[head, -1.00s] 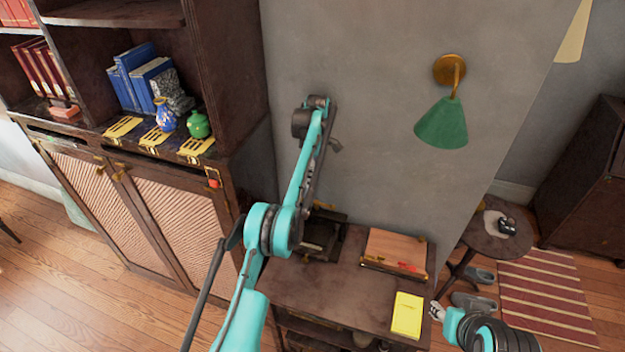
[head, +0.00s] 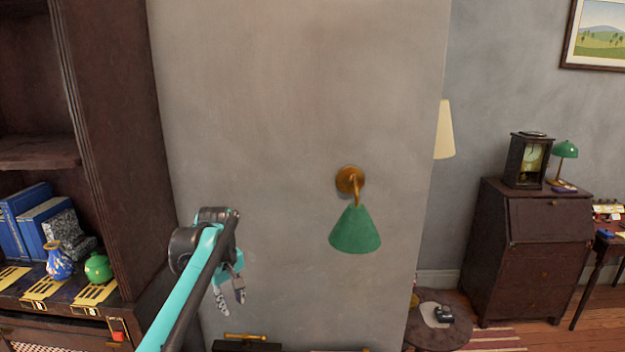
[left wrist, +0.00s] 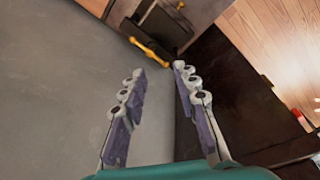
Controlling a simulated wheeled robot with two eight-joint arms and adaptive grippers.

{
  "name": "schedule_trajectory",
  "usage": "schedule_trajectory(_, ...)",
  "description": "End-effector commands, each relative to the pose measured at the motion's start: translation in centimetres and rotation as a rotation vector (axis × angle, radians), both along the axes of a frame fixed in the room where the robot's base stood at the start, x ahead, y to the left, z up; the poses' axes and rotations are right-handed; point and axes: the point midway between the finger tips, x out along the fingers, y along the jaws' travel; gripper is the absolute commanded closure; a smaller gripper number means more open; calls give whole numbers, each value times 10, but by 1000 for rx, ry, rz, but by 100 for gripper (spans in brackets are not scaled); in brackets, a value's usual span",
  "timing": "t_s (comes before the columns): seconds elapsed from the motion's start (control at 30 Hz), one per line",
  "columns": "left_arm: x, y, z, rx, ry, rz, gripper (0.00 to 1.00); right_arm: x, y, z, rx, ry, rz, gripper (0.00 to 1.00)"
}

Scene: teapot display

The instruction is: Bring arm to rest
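My left arm rises from the bottom of the head view, in front of the grey wall. Its gripper (head: 230,292) hangs down at the arm's end, with nothing between the fingers. In the left wrist view the two fingers of the left gripper (left wrist: 158,73) stand apart with a clear gap. Past the fingertips in that view are a brass handle (left wrist: 150,52) and a dark wooden surface. My right arm and gripper are outside both current views.
A dark bookcase (head: 115,130) stands left, holding blue books (head: 40,218), a blue vase (head: 58,260) and a small green pot (head: 98,268). A green wall lamp (head: 355,230) sticks out right of the gripper. A round side table (head: 450,325) and cabinet (head: 530,250) stand farther right.

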Motion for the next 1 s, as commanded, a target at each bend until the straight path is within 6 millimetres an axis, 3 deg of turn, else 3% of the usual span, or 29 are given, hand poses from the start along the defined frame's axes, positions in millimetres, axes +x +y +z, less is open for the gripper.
schedule_trajectory(0.03, -20, -3, 1, 9, -26, -49, 70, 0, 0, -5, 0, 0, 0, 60)
schedule_trajectory(0.27, -106, -12, -6, 76, -156, -302, 70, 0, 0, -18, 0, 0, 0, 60)
schedule_trajectory(0.47, -183, -19, -39, 158, -264, -512, 70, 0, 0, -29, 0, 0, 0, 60)
schedule_trajectory(0.6, -231, -22, -75, 225, -334, -648, 70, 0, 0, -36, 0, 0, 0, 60)
schedule_trajectory(0.8, -272, -25, -117, 302, -399, -779, 70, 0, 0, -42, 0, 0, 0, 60)
schedule_trajectory(1.0, -283, -26, -130, 328, -419, -819, 70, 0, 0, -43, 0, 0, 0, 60)
